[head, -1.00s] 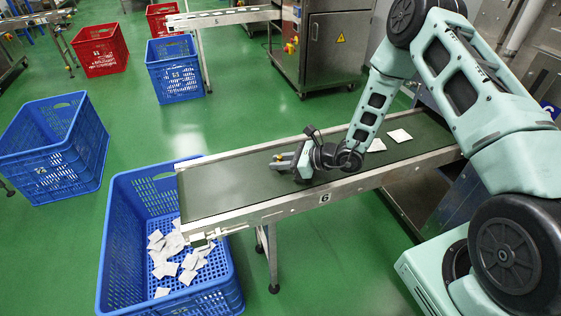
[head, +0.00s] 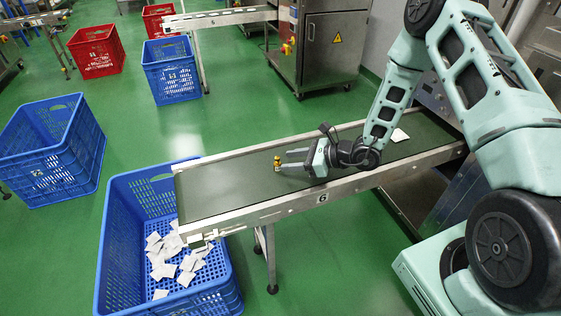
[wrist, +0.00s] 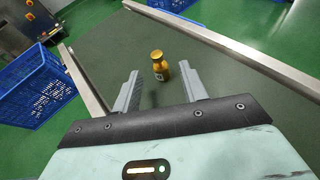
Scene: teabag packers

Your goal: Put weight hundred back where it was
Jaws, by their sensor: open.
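The weight hundred, a small brass-coloured weight (head: 277,162) with a knob on top, stands upright on the dark green belt of conveyor 6 (head: 225,187). It also shows in the wrist view (wrist: 159,66), just past my fingertips and nearer the right finger. My gripper (head: 292,159) is low over the belt, its two fingers spread and pointing left toward the weight. In the wrist view my gripper (wrist: 161,75) is open and has nothing between its fingers. I cannot tell whether the right fingertip touches the weight.
A metal rail (head: 300,205) runs along the conveyor's near side. A white teabag (head: 400,135) lies on the belt behind my gripper. A blue crate (head: 115,250) with several teabags stands below the belt's left end. The belt left of the weight is clear.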

